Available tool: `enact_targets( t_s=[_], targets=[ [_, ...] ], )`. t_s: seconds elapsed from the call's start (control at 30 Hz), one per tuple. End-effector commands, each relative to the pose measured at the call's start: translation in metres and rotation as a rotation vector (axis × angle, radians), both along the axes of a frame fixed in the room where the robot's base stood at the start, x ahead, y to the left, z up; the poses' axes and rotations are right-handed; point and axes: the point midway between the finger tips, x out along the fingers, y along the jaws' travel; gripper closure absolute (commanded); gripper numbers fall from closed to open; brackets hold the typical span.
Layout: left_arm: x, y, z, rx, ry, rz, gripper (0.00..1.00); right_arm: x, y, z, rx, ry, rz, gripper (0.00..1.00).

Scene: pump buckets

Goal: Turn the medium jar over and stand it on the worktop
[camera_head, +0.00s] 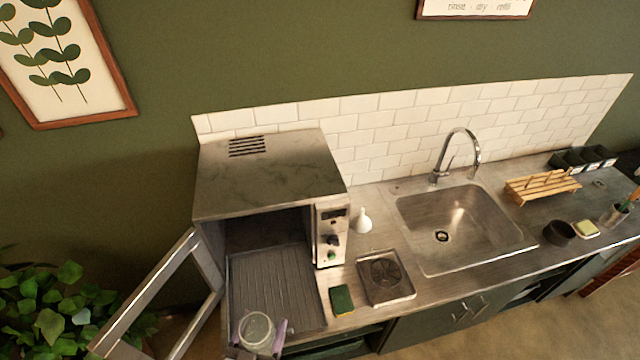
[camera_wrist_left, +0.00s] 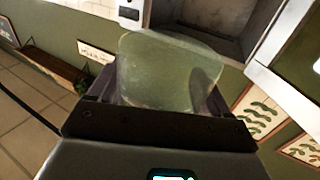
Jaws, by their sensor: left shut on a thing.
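A clear glass jar (camera_head: 256,328) is at the bottom of the head view, in front of the open oven-like box. My left gripper (camera_head: 261,338) is shut on it, with a finger on each side. In the left wrist view the jar (camera_wrist_left: 165,70) is a pale green, see-through body between the dark fingers of my left gripper (camera_wrist_left: 160,98). I cannot tell which end of the jar is its mouth. The worktop (camera_head: 356,318) is grey metal and lies to the right of the jar. My right gripper is not in view.
The box (camera_head: 270,175) has its door (camera_head: 160,300) swung open to the left and a ribbed tray (camera_head: 270,280) inside. A sponge (camera_head: 342,300), a square burner plate (camera_head: 385,277) and a white funnel (camera_head: 361,220) stand near it. The sink (camera_head: 455,225) is farther right.

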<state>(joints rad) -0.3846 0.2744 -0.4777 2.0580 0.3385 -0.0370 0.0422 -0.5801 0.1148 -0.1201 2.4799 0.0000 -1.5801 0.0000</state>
Motion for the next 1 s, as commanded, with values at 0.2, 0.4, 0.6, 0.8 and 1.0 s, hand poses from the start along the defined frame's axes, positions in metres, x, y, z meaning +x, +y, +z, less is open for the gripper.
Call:
enact_targets(
  t_s=[0.2,0.4,0.6,0.8,1.0],
  targets=[
    [0.019,0.062,-0.021,0.001,0.0,0.148,0.6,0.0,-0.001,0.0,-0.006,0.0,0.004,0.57],
    [0.023,0.085,-0.023,-0.001,-0.004,0.203,0.6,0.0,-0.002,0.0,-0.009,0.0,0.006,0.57],
    [0.022,0.086,-0.006,-0.001,-0.003,0.207,0.6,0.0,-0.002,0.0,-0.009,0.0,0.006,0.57],
    [0.022,0.086,0.007,-0.002,-0.002,0.205,0.6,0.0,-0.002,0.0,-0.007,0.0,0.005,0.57],
    [0.021,0.085,0.012,0.0,-0.002,0.205,0.6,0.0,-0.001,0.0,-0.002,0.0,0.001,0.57]
  ],
)
